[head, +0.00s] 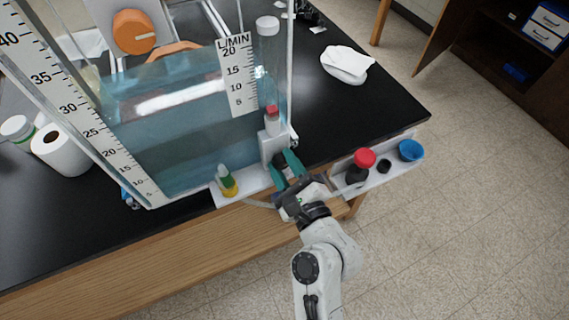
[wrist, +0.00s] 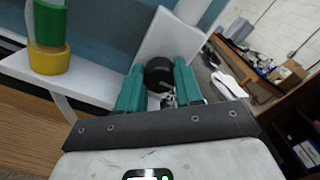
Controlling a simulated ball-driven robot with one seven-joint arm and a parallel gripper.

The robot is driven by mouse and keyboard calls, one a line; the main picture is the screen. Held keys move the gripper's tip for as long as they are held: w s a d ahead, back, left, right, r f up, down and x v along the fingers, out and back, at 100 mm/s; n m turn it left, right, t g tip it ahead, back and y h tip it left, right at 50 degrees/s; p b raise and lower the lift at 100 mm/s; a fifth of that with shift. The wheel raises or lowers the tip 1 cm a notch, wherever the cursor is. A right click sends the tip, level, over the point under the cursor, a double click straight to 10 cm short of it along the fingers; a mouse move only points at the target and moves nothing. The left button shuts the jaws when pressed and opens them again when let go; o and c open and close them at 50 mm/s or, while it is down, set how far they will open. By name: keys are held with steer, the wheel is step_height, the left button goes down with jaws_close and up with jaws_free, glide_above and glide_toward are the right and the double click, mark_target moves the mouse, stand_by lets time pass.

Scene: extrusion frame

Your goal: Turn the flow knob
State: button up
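The flow knob (wrist: 158,74) is a dark round knob low on the white flowmeter block, seen in the wrist view. In the head view my fingers mostly cover it. The clear flowmeter tube rises above the block (head: 270,145), beside an L/MIN scale (head: 238,75). My gripper (head: 287,160) has reached the block. Its two teal fingers, also clear in the wrist view (wrist: 159,80), lie on either side of the knob with no clear gap showing. Whether they press on it cannot be told.
A green and yellow bottle (head: 227,182) stands left of the gripper on the white ledge. A red-capped dark bottle (head: 362,165) and a blue cup (head: 410,150) sit on the right shelf. The water tank (head: 170,120) is behind. The black table (head: 385,105) is mostly clear at right.

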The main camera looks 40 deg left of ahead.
steer(key=c, duration=0.5)
steer(key=shift+o, duration=0.2)
steer(key=shift+f+n, duration=0.1)
steer(key=shift+n, duration=0.2)
